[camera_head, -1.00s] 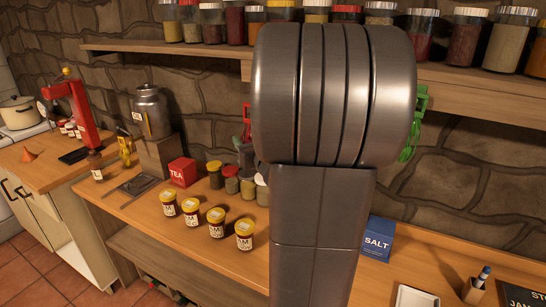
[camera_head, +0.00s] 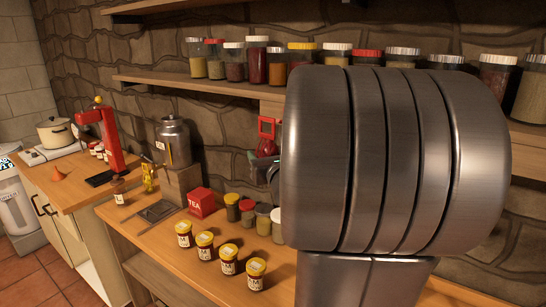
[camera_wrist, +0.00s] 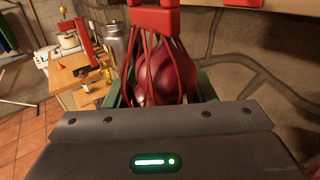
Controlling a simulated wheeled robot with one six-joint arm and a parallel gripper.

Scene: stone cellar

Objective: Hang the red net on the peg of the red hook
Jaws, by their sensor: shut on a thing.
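The red net (camera_wrist: 168,70) holds dark red, rounded contents and shows in front of my gripper in the wrist view. Its strands run up to a red top piece (camera_wrist: 152,18). My gripper (camera_head: 264,165) is shut on the net; its fingers are mostly hidden behind my arm and the net. In the head view, a red frame with an opening (camera_head: 267,128), seemingly the net's top, shows just left of my arm. I cannot make out the red hook; a red piece cut off at the wrist view's top edge (camera_wrist: 238,3) is unclear.
Below, the wooden counter (camera_head: 160,240) holds a red tea box (camera_head: 202,203), several jam jars (camera_head: 229,259) and spice jars. A metal urn (camera_head: 173,142) stands further left.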

